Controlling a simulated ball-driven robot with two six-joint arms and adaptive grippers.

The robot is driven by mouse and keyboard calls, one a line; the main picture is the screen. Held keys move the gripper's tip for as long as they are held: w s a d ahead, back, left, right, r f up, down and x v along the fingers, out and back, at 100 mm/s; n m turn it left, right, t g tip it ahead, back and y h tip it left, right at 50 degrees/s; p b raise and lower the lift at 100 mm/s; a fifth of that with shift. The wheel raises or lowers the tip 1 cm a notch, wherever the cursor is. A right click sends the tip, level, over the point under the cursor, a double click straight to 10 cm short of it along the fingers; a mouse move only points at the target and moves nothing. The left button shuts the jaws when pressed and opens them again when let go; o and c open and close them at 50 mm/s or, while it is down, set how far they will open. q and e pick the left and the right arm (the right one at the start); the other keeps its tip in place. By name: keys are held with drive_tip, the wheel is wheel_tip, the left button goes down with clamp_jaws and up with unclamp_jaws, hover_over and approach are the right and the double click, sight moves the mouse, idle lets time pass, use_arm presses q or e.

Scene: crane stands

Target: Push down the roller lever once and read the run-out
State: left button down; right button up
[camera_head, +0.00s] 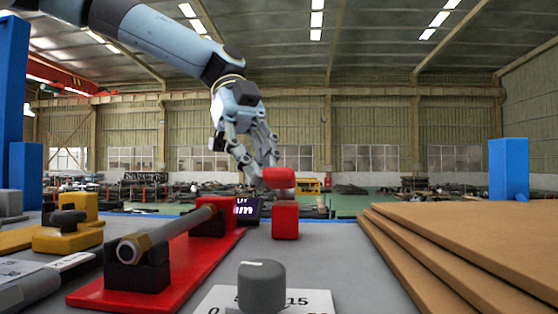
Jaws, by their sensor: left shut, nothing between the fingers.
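My left gripper (266,184) comes down from the upper left, its fingers shut with nothing between them. Its tips are at a red rounded block (279,175), which is probably the end of the roller lever; I cannot tell whether they touch it. A second red block (285,221) shows just below, with a gap between the two. A small dark display (247,210) stands behind the red base, its lettering partly hidden and only "m" letters readable. My right gripper is not in view.
A grey knob (262,286) stands on a white numbered dial card (215,302) at the front. Stacked brown boards (470,235) fill the right side. Yellow clamp-like parts (75,225) and a blue post (12,90) stand at left. Grey bench surface is clear between the knob and boards.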

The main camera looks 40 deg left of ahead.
use_arm(q)
drive_tip(key=shift+d, duration=0.1)
drive_tip(key=shift+r, duration=0.25)
drive_tip(key=v, duration=1.1)
drive_tip(key=shift+a, duration=0.45)
drive_tip(key=shift+d, duration=0.1)
idle(0.3)
